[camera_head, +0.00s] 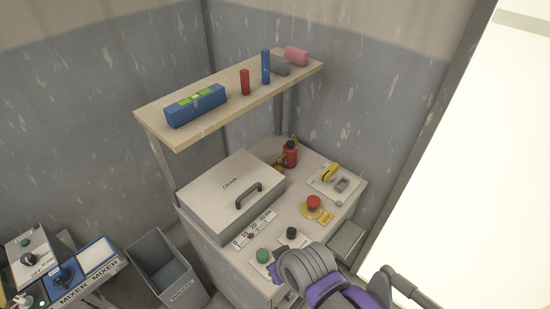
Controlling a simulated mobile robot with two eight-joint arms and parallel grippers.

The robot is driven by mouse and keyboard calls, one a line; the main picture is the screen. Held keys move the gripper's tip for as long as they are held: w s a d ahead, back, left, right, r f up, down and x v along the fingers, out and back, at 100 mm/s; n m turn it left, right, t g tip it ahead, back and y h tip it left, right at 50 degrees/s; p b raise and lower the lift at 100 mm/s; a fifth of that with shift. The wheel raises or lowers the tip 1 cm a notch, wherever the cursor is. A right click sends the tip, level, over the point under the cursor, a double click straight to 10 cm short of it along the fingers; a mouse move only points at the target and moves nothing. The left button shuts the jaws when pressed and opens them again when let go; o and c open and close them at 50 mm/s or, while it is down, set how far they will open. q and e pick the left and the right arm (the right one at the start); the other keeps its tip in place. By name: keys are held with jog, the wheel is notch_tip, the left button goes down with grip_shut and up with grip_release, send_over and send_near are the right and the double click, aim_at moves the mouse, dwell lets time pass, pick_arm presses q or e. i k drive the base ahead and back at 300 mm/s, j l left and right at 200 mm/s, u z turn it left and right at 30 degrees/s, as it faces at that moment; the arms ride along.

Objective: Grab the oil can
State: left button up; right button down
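A small red can with a dark top (290,155), which looks like the oil can, stands upright at the back of the white cabinet top (300,205), just right of the box marked CHAIN. A brownish part shows beside its top. My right arm comes in from the bottom right, grey and purple. Its gripper (285,297) is mostly hidden behind the wrist at the cabinet's front edge, well short of the can. I cannot see its fingers clearly. My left gripper is not in view.
The CHAIN box (228,187) with a grey handle fills the cabinet's left. A shelf (225,107) with several items overhangs the back. A red button (313,202), a green button (262,255), a black knob (291,233) and a yellow-handled switch (330,173) sit in front and right.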

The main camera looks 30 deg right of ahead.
aim_at(290, 156)
jog(key=k+l+z, duration=0.15)
jog(key=l, duration=0.25)
jog(key=k+l+z, duration=0.1)
jog(key=l, duration=0.3)
jog(key=k+l+z, duration=0.15)
jog(key=l, duration=0.25)
